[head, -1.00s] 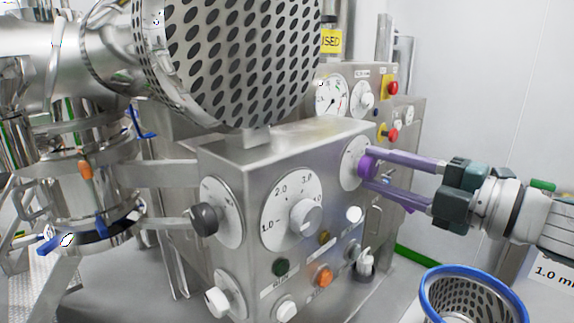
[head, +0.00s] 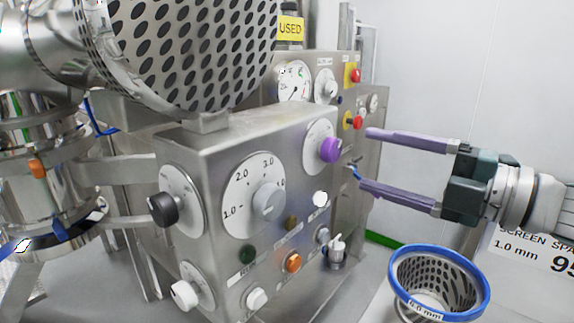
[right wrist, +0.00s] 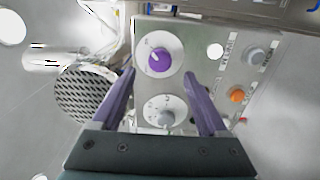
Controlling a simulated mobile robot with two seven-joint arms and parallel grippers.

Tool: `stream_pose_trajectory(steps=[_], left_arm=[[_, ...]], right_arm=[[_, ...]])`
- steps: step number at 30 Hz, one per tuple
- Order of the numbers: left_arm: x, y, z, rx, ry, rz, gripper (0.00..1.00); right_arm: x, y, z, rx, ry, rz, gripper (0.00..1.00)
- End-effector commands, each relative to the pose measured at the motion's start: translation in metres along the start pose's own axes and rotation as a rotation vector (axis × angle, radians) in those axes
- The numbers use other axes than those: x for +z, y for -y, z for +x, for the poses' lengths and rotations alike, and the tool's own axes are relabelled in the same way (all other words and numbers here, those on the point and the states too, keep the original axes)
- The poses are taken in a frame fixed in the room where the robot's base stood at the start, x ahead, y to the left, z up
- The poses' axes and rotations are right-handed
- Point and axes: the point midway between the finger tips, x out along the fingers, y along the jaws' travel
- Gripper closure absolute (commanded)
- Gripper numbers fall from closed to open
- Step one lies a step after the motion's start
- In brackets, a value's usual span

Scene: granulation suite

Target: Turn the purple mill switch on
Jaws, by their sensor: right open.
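The purple mill switch (head: 330,149) is a round knob on a white dial plate at the upper right of the steel control box's front. It also shows in the right wrist view (right wrist: 159,60), with a pale pointer mark towards the upper left of the knob. My right gripper (head: 362,153) is open and empty, its purple fingers apart, to the right of the knob and not touching it. In the right wrist view the fingers (right wrist: 162,78) reach to either side below the knob. My left gripper is not in view.
The control box (head: 230,140) also bears a large numbered dial (head: 254,195), a black knob (head: 163,208), a white knob (head: 185,294) and an orange button (head: 293,262). A blue-rimmed screen basket (head: 440,252) stands at lower right. A perforated drum (head: 180,50) overhangs the box.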

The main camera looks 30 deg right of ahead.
Motion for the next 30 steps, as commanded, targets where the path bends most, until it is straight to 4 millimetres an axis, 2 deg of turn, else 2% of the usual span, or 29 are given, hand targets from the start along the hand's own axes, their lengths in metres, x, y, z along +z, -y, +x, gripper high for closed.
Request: stream_pose_trajectory(steps=[3,10,30], left_arm=[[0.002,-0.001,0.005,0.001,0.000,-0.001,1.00],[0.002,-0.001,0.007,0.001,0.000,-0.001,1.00],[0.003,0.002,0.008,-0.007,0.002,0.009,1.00]], right_arm=[[0.000,0.003,-0.020,-0.004,0.000,0.000,0.23],[0.000,0.001,-0.041,0.000,0.000,0.000,0.23],[0.001,0.002,-0.043,-0.002,0.026,0.024,0.23]])
